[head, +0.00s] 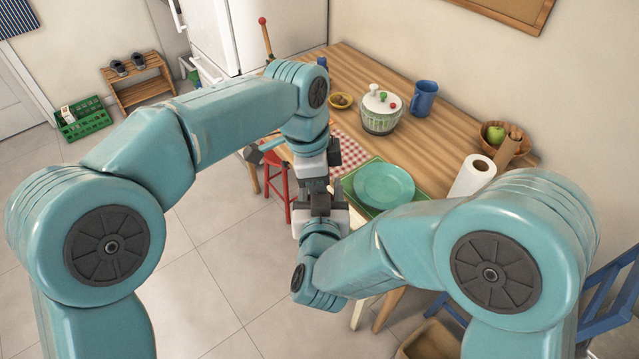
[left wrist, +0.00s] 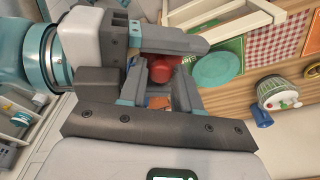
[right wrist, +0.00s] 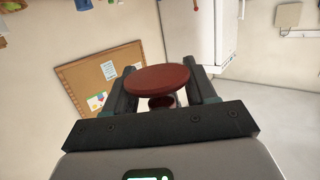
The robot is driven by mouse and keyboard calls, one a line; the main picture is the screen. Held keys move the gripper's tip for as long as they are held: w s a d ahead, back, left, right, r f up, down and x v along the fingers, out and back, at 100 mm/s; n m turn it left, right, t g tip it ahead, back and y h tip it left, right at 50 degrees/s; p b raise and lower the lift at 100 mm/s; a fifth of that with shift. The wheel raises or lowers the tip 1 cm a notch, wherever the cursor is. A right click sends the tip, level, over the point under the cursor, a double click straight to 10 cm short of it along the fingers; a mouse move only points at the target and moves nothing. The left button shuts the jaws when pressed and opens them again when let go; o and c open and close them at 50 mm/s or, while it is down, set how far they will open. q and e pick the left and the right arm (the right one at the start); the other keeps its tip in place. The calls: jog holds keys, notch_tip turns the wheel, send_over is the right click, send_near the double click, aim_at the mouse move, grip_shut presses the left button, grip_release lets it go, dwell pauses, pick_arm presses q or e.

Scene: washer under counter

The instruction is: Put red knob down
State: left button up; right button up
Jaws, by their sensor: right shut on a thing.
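The red knob (right wrist: 160,80), a flat round disc with a shorter red part beneath, sits between the fingers of my right gripper (right wrist: 165,98), which is shut on it. The knob also shows in the left wrist view (left wrist: 165,69), near the fingers of my left gripper (left wrist: 158,88). Those fingers are spread apart, one on each side of the knob; contact is not clear. In the head view my left gripper (head: 314,180) points down and my right gripper (head: 320,194) points up to meet it, in front of the table. The knob is hidden there.
Open floor lies left.

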pick_arm(q)
jog(key=shift+f, duration=0.15)
grip_shut()
pick_arm(e)
jog(key=o, duration=1.1)
